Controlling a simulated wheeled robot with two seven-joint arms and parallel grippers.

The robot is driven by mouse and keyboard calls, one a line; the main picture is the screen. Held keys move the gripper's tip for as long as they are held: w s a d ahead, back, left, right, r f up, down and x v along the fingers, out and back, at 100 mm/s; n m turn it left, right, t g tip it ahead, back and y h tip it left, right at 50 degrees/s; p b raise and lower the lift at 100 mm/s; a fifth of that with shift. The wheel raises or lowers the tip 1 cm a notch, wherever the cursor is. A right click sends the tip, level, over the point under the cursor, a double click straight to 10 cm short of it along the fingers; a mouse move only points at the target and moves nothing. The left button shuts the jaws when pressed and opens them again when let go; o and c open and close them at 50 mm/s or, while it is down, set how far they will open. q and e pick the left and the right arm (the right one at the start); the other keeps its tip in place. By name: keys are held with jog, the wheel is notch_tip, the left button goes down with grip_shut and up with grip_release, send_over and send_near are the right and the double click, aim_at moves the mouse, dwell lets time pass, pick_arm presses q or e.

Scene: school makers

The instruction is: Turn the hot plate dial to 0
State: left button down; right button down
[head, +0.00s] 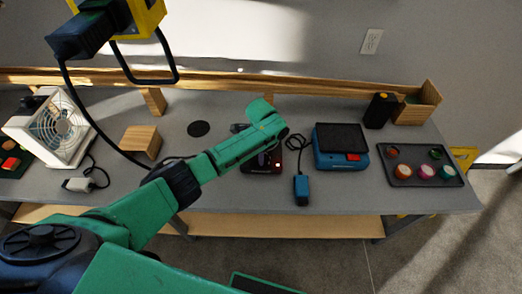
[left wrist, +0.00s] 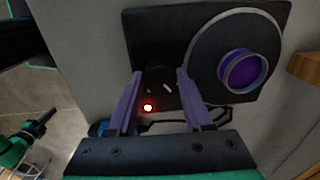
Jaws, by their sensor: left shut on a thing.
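The hot plate (head: 262,168) is a dark box on the bench in the head view, mostly hidden under my left arm. In the left wrist view, the black hot plate (left wrist: 143,40) shows its round heating plate (left wrist: 203,60). Its dark dial (left wrist: 158,76) sits between the two purple fingers of my left gripper (left wrist: 160,76), which is shut on it. A white mark shows beside the dial, and a red light is lit near it. In the head view the fingers are hidden behind my green hand. A green arm part with a dark tip, likely my right gripper (left wrist: 40,123), shows small at lower left.
A round purple item in a ring (left wrist: 243,69) is on the heating plate. A blue device (head: 341,148), a small blue box with a cable (head: 301,189) and a dark tray (head: 400,175) stand to the right. A white fan (head: 55,130) and wooden blocks stand left.

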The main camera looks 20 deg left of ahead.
pick_arm(q)
jog(key=n+p, duration=0.1)
jog(key=n, duration=0.4)
jog(key=shift+d+r+n+p, duration=0.1)
jog(key=shift+r+n+p, duration=0.05)
jog(key=shift+n+p, duration=0.15)
jog(key=n, duration=0.5)
jog(key=shift+w+y, duration=0.15)
jog(key=shift+y, duration=0.15)
jog(key=shift+n+g, duration=0.3)
jog(key=shift+n, duration=0.1)
jog(key=shift+c, duration=1.6)
grip_release()
jog(key=r, duration=0.1)
jog(key=r+p, duration=0.1)
jog(key=r, duration=0.3)
jog(key=shift+d+r, duration=0.2)
jog(key=shift+d, duration=0.05)
notch_tip(320, 180, up, 9)
jog(key=shift+s+d+b, duration=0.2)
jog(key=shift+s+b, duration=0.05)
jog(key=shift+b, duration=0.2)
